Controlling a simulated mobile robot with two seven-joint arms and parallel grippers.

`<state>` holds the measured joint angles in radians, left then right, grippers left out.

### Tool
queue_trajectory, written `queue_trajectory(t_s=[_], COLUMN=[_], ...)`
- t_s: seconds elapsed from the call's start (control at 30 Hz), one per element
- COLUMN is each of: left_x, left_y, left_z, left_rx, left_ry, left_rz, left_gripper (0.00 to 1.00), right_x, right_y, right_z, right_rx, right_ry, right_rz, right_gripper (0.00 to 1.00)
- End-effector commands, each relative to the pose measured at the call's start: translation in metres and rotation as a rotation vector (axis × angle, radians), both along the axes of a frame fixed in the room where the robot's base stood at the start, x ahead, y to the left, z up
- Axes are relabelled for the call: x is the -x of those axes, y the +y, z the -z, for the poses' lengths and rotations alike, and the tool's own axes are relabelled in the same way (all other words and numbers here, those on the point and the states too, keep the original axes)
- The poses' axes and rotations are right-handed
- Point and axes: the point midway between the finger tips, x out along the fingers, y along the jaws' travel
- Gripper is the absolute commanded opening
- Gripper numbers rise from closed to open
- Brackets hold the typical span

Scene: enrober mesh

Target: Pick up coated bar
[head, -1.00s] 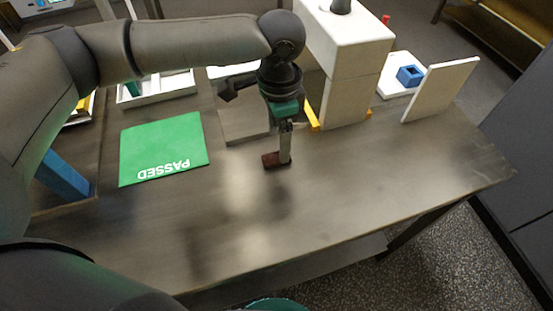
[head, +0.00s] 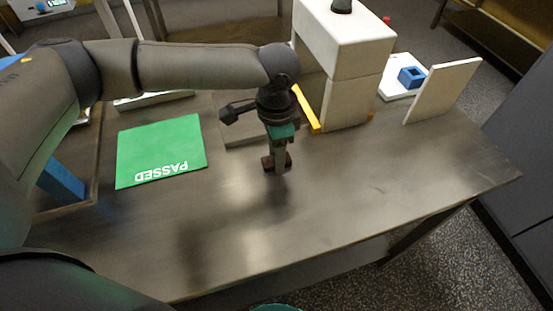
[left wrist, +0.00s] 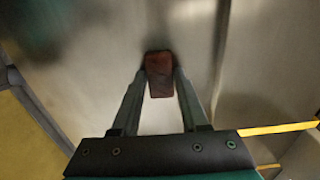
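The coated bar (left wrist: 159,76) is a small dark brown block. In the left wrist view it sits between the two fingertips, with a finger against each long side. In the head view the bar (head: 267,162) shows on both sides of my left gripper (head: 278,166), which points down over the middle of the table. My left gripper (left wrist: 161,72) looks shut on the bar. I cannot tell whether the bar is clear of the table top. My right gripper is not in view.
A green mat marked PASSED (head: 160,150) lies left of the gripper. A white machine housing (head: 345,80) with yellow strips stands behind to the right. The table's front (head: 350,215) is clear.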

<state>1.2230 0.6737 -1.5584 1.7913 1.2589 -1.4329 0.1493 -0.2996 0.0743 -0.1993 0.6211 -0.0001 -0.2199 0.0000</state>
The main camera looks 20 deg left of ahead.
Motion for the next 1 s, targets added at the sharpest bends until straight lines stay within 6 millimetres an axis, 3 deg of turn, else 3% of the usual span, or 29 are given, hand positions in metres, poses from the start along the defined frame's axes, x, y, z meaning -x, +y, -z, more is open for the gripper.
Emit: queue_trajectory(t_s=[0.03, 0.3, 0.67, 0.87, 1.0], left_x=[0.000, 0.000, -0.001, -0.001, -0.001], left_y=[0.000, 0.000, 0.000, 0.000, 0.000], left_z=[0.000, 0.000, -0.008, -0.036, -0.070], left_rx=[0.000, 0.000, 0.000, 0.001, 0.002], left_ry=[0.000, 0.000, -0.001, -0.003, -0.005], left_rz=[0.000, 0.000, 0.000, 0.000, -0.001], left_gripper=[0.37, 0.09, 0.09, 0.09, 0.09], right_x=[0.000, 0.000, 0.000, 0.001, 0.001], right_y=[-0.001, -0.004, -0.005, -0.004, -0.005], right_z=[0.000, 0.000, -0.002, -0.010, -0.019], right_rx=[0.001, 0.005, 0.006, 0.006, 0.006], right_ry=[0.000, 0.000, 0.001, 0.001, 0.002], right_rz=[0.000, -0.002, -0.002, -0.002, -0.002], right_gripper=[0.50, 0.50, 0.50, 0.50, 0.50])
